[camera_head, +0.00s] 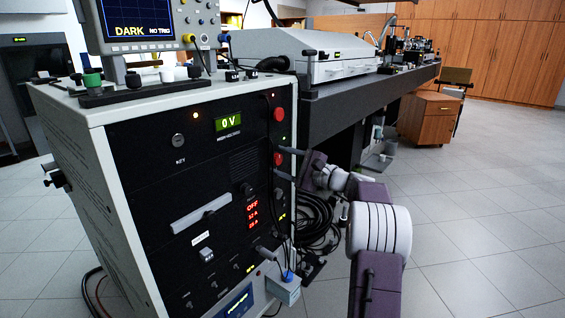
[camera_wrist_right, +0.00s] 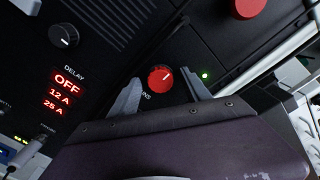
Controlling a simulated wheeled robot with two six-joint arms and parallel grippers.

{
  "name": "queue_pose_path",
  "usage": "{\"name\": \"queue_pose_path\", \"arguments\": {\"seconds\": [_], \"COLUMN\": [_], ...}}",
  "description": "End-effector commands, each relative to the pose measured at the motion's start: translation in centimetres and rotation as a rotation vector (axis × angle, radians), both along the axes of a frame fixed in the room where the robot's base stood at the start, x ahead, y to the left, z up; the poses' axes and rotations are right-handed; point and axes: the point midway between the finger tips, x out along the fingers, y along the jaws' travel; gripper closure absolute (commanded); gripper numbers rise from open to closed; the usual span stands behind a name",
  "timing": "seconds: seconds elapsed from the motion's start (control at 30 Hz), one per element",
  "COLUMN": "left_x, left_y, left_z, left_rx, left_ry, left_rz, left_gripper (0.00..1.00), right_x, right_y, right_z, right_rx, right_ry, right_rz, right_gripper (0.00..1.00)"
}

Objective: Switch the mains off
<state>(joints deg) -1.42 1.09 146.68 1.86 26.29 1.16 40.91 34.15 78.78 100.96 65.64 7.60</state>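The mains knob (camera_wrist_right: 160,78) is a red round knob with a pale pointer mark, on the black front panel. Only the end of its label, "INS", shows below it. In the head view it is the lower red knob (camera_head: 278,159). My right gripper (camera_head: 289,162) is at the panel's right edge. In the right wrist view its two grey fingers stand apart on either side of the knob, with gaps, so it is open and empty. A small green lamp (camera_wrist_right: 205,76) is lit beside the knob. My left gripper is not in view.
Another red button (camera_head: 279,115) sits higher on the panel. A green display (camera_head: 228,122) reads 0 V, and red readouts (camera_head: 252,214) show OFF, 12 A and 25 A. A delay knob (camera_wrist_right: 63,36) is nearby. Black cables (camera_head: 316,222) hang right of the rack. Open floor lies right.

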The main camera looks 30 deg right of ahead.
Motion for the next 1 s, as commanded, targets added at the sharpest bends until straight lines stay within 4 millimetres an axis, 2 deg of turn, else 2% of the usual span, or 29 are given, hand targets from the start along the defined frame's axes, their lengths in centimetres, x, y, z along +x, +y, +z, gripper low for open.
{"name": "queue_pose_path", "arguments": {"seconds": [0.13, 0.4, 0.5, 0.63, 1.0], "left_x": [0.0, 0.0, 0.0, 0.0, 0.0], "left_y": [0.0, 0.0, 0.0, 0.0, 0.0], "left_z": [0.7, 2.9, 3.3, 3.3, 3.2], "left_rx": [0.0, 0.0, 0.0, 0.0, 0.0], "left_ry": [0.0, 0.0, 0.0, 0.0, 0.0], "left_rz": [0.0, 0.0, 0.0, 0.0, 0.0], "left_gripper": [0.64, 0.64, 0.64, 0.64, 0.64], "right_x": [-1.2, -6.6, -7.8, -8.4, -8.4], "right_y": [-0.6, -2.8, -3.3, -3.5, -3.5], "right_z": [0.3, 0.4, 0.2, 0.1, 0.0], "right_rx": [0.0, 0.003, 0.001, 0.0, 0.0], "right_ry": [0.0, 0.001, 0.001, 0.0, 0.0], "right_rz": [-0.004, -0.004, -0.002, -0.001, 0.0], "right_gripper": [0.44, 0.44, 0.44, 0.44, 0.44]}}
